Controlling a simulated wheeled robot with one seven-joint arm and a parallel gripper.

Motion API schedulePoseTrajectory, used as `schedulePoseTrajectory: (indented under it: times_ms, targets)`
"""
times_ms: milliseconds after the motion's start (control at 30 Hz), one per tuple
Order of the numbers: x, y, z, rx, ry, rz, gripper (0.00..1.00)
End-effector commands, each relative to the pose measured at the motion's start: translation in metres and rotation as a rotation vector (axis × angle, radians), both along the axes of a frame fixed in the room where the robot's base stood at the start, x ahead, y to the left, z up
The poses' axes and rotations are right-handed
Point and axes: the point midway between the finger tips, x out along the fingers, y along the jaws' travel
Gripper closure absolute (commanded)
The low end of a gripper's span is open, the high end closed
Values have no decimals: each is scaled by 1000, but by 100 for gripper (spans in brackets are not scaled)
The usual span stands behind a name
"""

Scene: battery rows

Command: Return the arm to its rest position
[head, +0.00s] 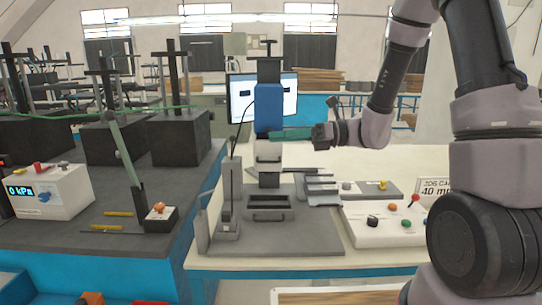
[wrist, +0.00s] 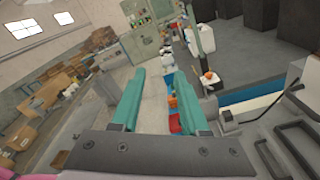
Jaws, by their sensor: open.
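My gripper (head: 290,134) is held level in the air above the white table in the head view, at the end of my arm, which comes in from the right. Its green fingers point left, in front of or beside the blue-topped press (head: 268,105); the depth between them is hard to tell. In the wrist view my gripper (wrist: 160,95) shows two green fingers spread apart with nothing between them. The floor and distant goods show through the gap.
A white table (head: 310,262) carries the press fixture and a control panel (head: 383,226) with coloured knobs. A dark bench (head: 100,245) at left holds a gauge box (head: 48,192) reading 0 kPa, black blocks (head: 180,140) and a green lever (head: 125,150). A monitor (head: 290,98) stands behind the press.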

Motion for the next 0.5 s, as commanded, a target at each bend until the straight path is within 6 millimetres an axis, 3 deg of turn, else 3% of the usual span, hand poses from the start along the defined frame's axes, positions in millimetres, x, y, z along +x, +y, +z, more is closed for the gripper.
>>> schedulePoseTrajectory:
  times_ms: [33,200,500]
  targets:
    - [-16,-4,11,-60,-110,55,55]
    - [-62,-29,24,-288,-470,245,55]
    - [-102,-106,39,-742,-1103,534,55]
